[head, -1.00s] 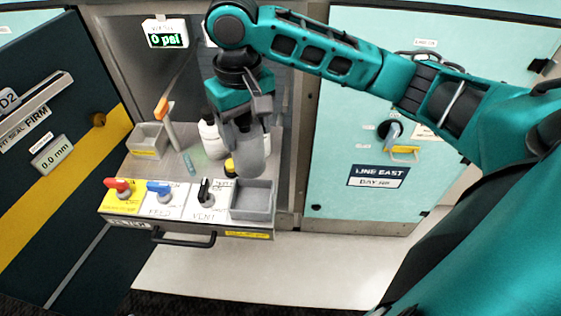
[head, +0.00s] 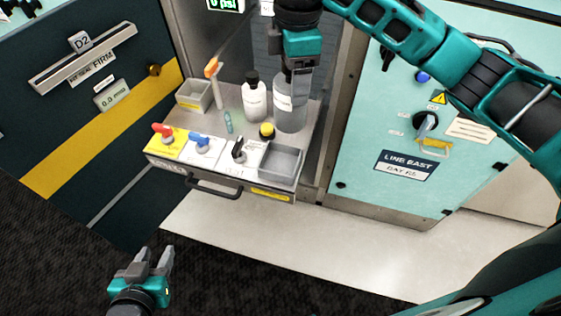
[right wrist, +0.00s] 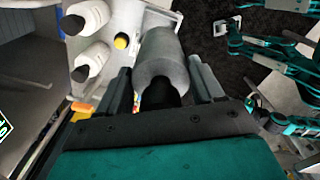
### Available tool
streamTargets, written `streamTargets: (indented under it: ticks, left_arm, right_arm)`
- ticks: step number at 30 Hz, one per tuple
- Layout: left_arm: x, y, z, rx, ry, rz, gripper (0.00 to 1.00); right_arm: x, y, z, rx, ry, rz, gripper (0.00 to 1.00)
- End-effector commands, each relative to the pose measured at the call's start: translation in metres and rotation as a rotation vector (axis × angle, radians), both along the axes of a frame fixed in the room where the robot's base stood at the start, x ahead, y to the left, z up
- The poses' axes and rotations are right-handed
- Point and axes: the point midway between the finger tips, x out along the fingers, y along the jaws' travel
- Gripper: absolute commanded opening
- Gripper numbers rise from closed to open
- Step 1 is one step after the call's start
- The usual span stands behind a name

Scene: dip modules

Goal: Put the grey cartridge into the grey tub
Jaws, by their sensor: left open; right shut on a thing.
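My right gripper (head: 299,68) is shut on the grey cartridge (head: 290,112), which hangs upright below it. In the head view it appears just behind the grey tub, above the shelf. In the right wrist view the cartridge (right wrist: 161,58) sits between the two fingers, its dark neck toward the palm. The grey tub (head: 298,168), an open box, is at the right front corner of the shelf and looks empty. My left gripper (head: 152,261) is open and empty, low over the dark floor, away from the shelf.
A white bottle (head: 254,101) with a black cap stands left of the cartridge; the right wrist view shows two. A smaller grey bin (head: 194,105) is at the back left. Red (head: 166,132), blue (head: 201,140) and black (head: 238,149) valve handles line the front. A yellow-capped item (head: 267,131) stands behind the tub.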

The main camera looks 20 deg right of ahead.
Motion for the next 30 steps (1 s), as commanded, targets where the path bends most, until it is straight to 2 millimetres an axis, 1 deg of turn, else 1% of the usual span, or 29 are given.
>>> streamTargets:
  ticks: [1, 6, 9, 13, 17, 20, 23, 30]
  left_arm:
    - [0.001, 0.0, 0.005, 0.0, -0.002, 0.0, 0.43]
    - [0.001, 0.0, 0.011, 0.001, -0.002, 0.0, 0.43]
    - [0.001, 0.0, 0.014, 0.001, -0.002, 0.0, 0.43]
    - [0.001, 0.0, 0.017, 0.0, -0.002, 0.001, 0.43]
    - [0.001, 0.0, 0.017, 0.0, -0.001, 0.001, 0.43]
    - [0.0, 0.0, 0.015, 0.0, 0.0, 0.0, 0.43]
    - [-0.001, 0.0, 0.012, 0.001, 0.003, 0.0, 0.43]
    - [-0.003, 0.0, 0.004, 0.0, 0.006, 0.0, 0.43]
  right_arm:
    - [0.003, 0.003, 0.007, 0.001, -0.001, 0.083, 0.06]
    - [0.01, 0.01, 0.017, -0.003, -0.001, 0.38, 0.06]
    - [0.014, 0.013, 0.022, -0.005, -0.001, 0.526, 0.06]
    - [0.016, 0.016, 0.026, -0.005, 0.001, 0.663, 0.06]
    - [0.018, 0.018, 0.027, -0.005, 0.001, 0.734, 0.06]
    - [0.018, 0.018, 0.015, -0.005, 0.004, 0.753, 0.06]
    - [0.017, 0.018, -0.008, -0.005, 0.007, 0.756, 0.06]
    - [0.017, 0.017, -0.074, -0.005, 0.005, 0.754, 0.06]
